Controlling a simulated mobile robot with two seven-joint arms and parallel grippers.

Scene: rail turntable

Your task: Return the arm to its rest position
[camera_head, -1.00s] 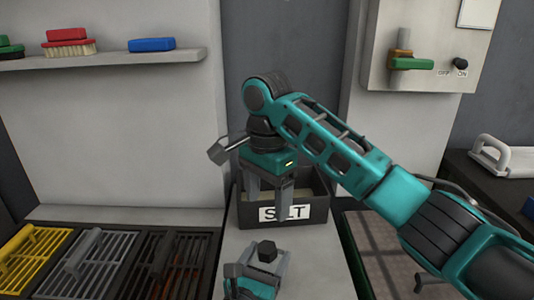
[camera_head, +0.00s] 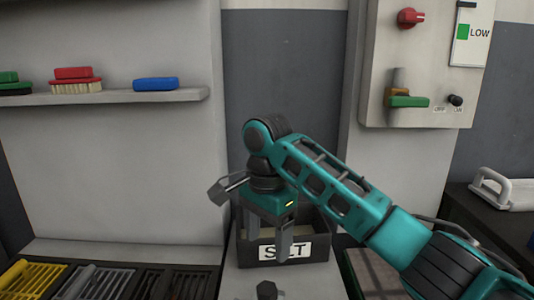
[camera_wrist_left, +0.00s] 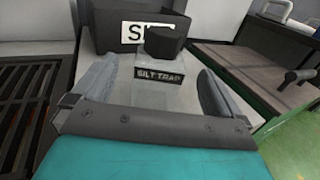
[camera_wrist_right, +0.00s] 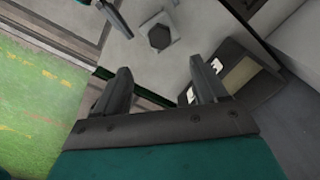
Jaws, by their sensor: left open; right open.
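My right gripper (camera_head: 267,242) hangs open and empty in front of the black SILT box in the head view. In the right wrist view its fingers (camera_wrist_right: 160,68) are apart, with nothing between them. My left gripper is out of the head view. In the left wrist view its fingers (camera_wrist_left: 155,68) are spread and empty, pointing toward the silt trap (camera_wrist_left: 160,76), a clear block with a black knob (camera_wrist_left: 165,42). The knob also shows at the bottom of the head view (camera_head: 266,290). I cannot tell how far the left fingertips are from the block.
The black SILT box (camera_head: 318,252) stands behind the trap. Grates (camera_head: 100,284) lie at lower left. A wall shelf (camera_head: 120,97) holds brushes and a blue block. A switch panel (camera_head: 420,70) hangs at right, above a dark bench (camera_head: 490,215).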

